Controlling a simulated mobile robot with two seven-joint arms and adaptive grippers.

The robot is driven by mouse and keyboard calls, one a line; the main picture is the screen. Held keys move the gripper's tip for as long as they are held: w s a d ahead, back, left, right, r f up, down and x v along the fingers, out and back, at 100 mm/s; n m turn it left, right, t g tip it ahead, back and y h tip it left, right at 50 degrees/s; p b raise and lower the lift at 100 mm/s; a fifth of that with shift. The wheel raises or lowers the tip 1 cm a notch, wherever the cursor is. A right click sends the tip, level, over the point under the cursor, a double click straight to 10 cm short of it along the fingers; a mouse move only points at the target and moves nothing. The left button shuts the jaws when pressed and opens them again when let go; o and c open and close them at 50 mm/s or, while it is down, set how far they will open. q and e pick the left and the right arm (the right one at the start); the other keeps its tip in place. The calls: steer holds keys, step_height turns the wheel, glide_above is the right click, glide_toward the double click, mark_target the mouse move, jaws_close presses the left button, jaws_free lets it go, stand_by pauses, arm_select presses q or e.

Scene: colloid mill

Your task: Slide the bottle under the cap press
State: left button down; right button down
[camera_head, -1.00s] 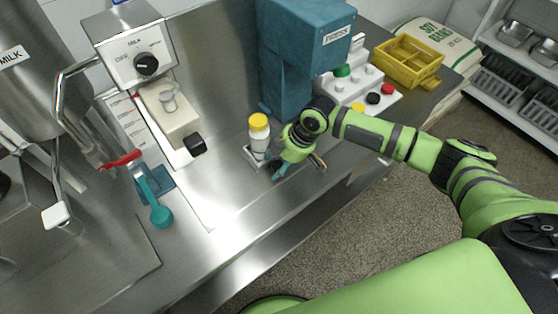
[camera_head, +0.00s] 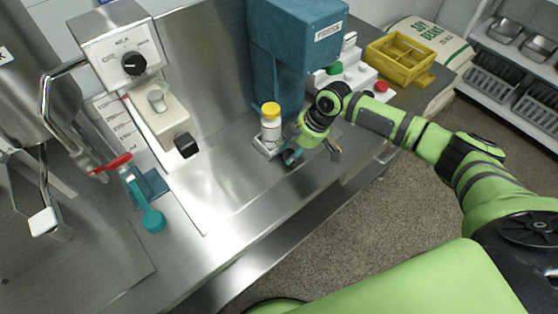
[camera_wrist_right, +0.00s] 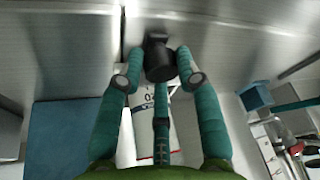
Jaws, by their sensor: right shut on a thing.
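The bottle (camera_head: 271,130) is white with a yellow cap and stands upright on a small metal slide tray (camera_head: 266,151) on the steel counter. The blue cap press (camera_head: 285,75) rises behind it. The press's overhanging head (camera_head: 320,52) is to the right of and above the bottle. My right gripper (camera_head: 308,150) is low at the tray's right side, close to the bottle. In the right wrist view its teal fingers close around a black knob (camera_wrist_right: 160,65). In the head view the gripper hides that knob. My left gripper is not in view.
A button panel (camera_head: 345,78) and a yellow crate (camera_head: 398,58) stand to the right. A teal scoop (camera_head: 151,215), a red-handled tap (camera_head: 113,163) and a machine with a black dial (camera_head: 133,64) are at left. The counter in front of the bottle is clear.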

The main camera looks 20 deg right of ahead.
steer(key=w+d+b, duration=0.1)
steer(key=d, duration=0.2)
steer(key=w+d+b, duration=0.1)
steer(key=d+b, duration=0.1)
steer(key=d, duration=0.2)
steer(key=w+d+b, duration=0.1)
steer(key=w+d, duration=0.1)
steer(key=d, duration=0.1)
steer(key=shift+w+d+r+b, duration=0.1)
steer(key=shift+d+b, duration=0.2)
steer(key=shift+w+d+r, duration=0.1)
steer(key=shift+d, duration=0.15)
steer(key=c, duration=0.9)
jaws_free()
steer(key=v, duration=1.2)
